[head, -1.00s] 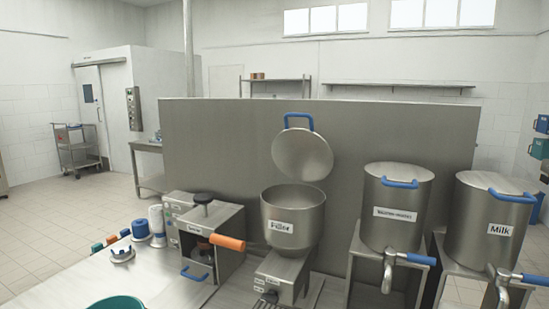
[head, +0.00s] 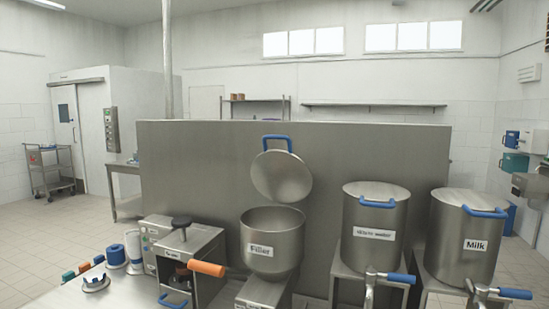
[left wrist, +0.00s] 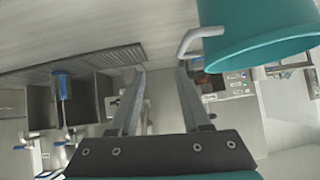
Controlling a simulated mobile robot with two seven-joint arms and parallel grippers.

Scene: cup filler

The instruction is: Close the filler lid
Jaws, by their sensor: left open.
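The filler (head: 272,243) is a steel bowl labelled "Filler" on a steel base in the middle of the head view. Its round steel lid (head: 281,177) with a blue handle (head: 277,141) stands raised and tilted back above the bowl, so the lid is open. My left gripper (left wrist: 160,70) shows only in the left wrist view, where its two fingers are apart with nothing between them. I cannot tell its distance from the lid. My right gripper is in neither view.
Left of the filler stands a steel machine (head: 180,255) with an orange handle. Right of it are a steel tank (head: 375,240) and a tank labelled "Milk" (head: 474,245), both with taps. A steel panel (head: 200,180) stands behind. A teal container (left wrist: 265,50) is close to my left gripper.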

